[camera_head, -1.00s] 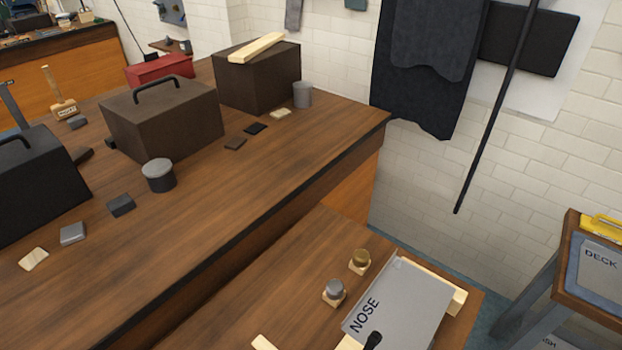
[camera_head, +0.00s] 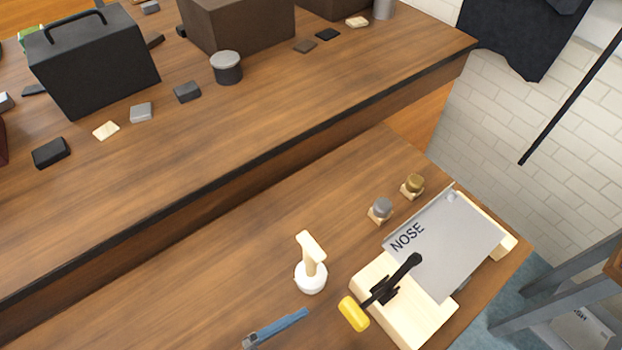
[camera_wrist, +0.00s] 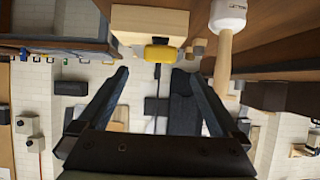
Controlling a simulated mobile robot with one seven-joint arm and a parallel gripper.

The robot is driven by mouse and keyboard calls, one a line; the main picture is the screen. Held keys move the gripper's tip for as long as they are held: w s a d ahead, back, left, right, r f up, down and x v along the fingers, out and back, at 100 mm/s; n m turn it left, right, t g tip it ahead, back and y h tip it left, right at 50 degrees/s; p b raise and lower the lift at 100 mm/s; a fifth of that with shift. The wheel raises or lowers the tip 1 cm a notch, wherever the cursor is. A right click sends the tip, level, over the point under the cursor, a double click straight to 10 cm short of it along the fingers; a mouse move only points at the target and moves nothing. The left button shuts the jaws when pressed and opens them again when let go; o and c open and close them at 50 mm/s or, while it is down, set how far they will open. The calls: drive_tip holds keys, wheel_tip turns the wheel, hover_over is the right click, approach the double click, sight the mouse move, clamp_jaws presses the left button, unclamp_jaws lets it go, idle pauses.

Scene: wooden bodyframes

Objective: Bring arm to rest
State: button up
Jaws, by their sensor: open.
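My gripper (camera_wrist: 158,105) shows in the wrist view with its two dark fingers spread wide apart. Nothing is between the fingers. Beyond them, near the top of that view, are a yellow handle end (camera_wrist: 161,53) and a pale wooden block (camera_wrist: 150,22). A white round-based tool with a wooden shaft (camera_wrist: 226,40) is at the upper right. My arm and gripper do not show in the head view.
In the head view, the lower bench holds a grey NOSE plate (camera_head: 455,240) on a wooden block, a yellow-handled clamp (camera_head: 354,313), the white-based wooden tool (camera_head: 311,276) and a blue tool (camera_head: 276,328). Dark boxes (camera_head: 95,65) stand on the upper bench. The lower bench's middle is clear.

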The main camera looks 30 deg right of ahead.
idle(0.4)
drive_tip(key=w+a+r+n+t+y, duration=0.1)
drive_tip(key=w+r+n+t+y, duration=0.15)
drive_tip(key=w+r+t, duration=0.6)
drive_tip(key=w+r+n+t+y, duration=0.15)
drive_tip(key=w+r+n, duration=0.35)
drive_tip(key=w, duration=0.8)
drive_tip(key=w+a+r+n+t+y, duration=0.2)
drive_tip(key=r+t, duration=0.1)
drive_tip(key=r, duration=0.6)
drive_tip(key=w+a+r+n+t+y, duration=0.1)
drive_tip(key=w+r+n+t+y, duration=0.2)
drive_tip(key=r, duration=0.7)
drive_tip(key=s+a+r+n+t+y, duration=0.1)
drive_tip(key=s+r+t, duration=0.2)
drive_tip(key=r, duration=0.5)
drive_tip(key=s+a+r+n+t+y, duration=0.1)
drive_tip(key=s+r+t, duration=0.3)
drive_tip(key=r, duration=0.4)
drive_tip(key=s+a+r+n+t+y, duration=0.1)
drive_tip(key=s+r+n+t, duration=0.1)
drive_tip(key=r, duration=0.7)
drive_tip(key=shift+s+n+t, duration=0.35)
drive_tip(key=shift+s+t, duration=0.45)
drive_tip(key=shift+s, duration=0.2)
